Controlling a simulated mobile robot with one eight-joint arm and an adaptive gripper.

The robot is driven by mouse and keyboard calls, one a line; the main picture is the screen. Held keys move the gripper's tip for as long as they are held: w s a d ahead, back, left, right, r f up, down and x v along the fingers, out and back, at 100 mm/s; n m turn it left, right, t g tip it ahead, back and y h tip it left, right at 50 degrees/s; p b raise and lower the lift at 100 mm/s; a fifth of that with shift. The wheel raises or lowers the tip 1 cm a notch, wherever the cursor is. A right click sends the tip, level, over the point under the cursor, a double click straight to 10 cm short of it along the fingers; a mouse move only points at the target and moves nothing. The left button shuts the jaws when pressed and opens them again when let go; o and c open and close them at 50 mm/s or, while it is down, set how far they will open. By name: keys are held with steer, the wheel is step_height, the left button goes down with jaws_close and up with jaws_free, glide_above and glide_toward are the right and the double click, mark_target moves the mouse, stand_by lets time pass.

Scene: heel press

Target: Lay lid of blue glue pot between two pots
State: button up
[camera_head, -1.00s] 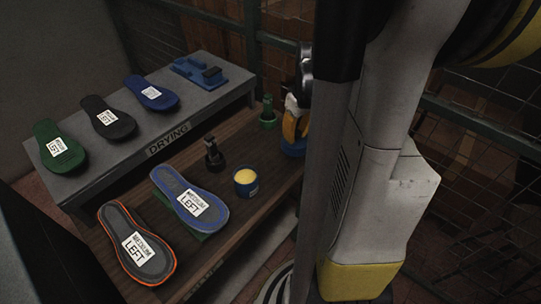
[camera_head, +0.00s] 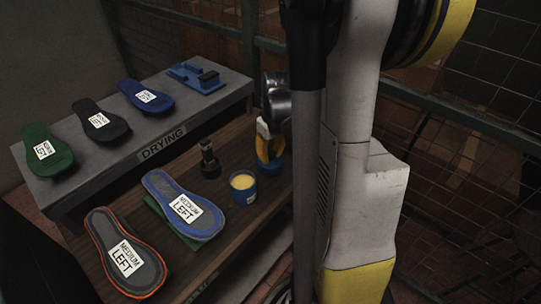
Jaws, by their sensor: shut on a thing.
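The blue glue pot (camera_head: 243,192) stands uncovered on the brown wooden shelf, with pale yellow glue showing at its top. A black pot (camera_head: 209,163) with a narrow upper part stands behind it to the left. My gripper (camera_head: 269,158) is shut on the blue lid (camera_head: 271,168), just right of and behind the blue pot. The fingers and wrist cover part of the lid, and I cannot tell whether it touches the shelf. The green pot is not visible now; my gripper covers that area.
The raised grey drying bench (camera_head: 80,172) behind holds green, black and blue insoles and a blue block (camera_head: 197,75). Wire mesh stands at right.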

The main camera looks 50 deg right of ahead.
mark_target(274, 158)
steer(key=shift+f, duration=0.2)
steer(key=o, duration=0.8)
steer(key=shift+o, duration=0.2)
steer(key=shift+r, duration=0.1)
step_height(274, 158, up, 12)
steer(key=s+p, duration=0.2)
steer(key=p, duration=0.3)
steer(key=s+a+r+t, duration=0.1)
steer(key=a+r+t, duration=0.1)
steer(key=a, duration=0.6)
steer(key=s+a+r+n+t, duration=0.1)
steer(key=a+r+t, duration=0.1)
steer(key=a, duration=0.7)
steer(key=s+a+r+t, duration=0.1)
steer(key=a+r, duration=0.2)
steer(key=a, duration=0.5)
steer(key=shift+s+a+t, duration=0.25)
steer(key=shift+t, duration=0.15)
steer(key=shift+r, duration=0.1)
